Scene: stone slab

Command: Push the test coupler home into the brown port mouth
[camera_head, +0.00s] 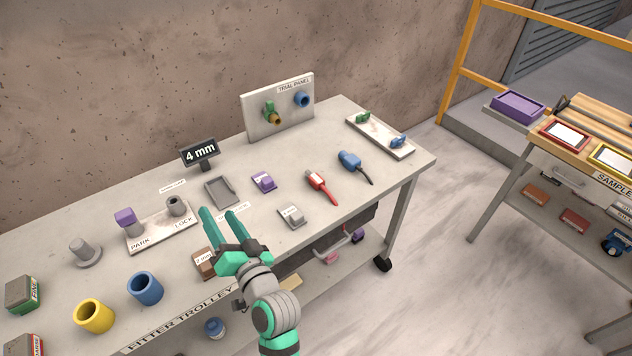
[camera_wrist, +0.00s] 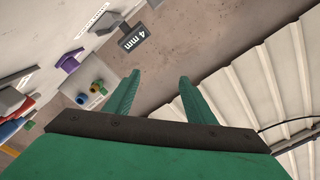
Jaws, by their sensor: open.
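The trial panel (camera_head: 258,97) stands at the back of the trolley top. It bears a brown-yellow port mouth (camera_head: 275,119) with a green part above it, and a blue ring-shaped port (camera_head: 302,100). In the wrist view the panel's ports (camera_wrist: 96,87) show small at the left. A red plug-like piece (camera_head: 320,184) and a blue one (camera_head: 352,162) lie on the trolley top; I cannot tell which thing is the test coupler. My gripper (camera_head: 217,211) is open and empty above the trolley's front part, left of and apart from the panel. Its fingers also show in the wrist view (camera_wrist: 160,76).
A 4 mm sign (camera_head: 200,152), a grey tray (camera_head: 222,191), a purple block (camera_head: 264,181) and a park/lock board (camera_head: 150,234) stand near my gripper. Yellow (camera_head: 94,316) and blue (camera_head: 146,288) cups stand front left. Another table is at the right, across clear floor.

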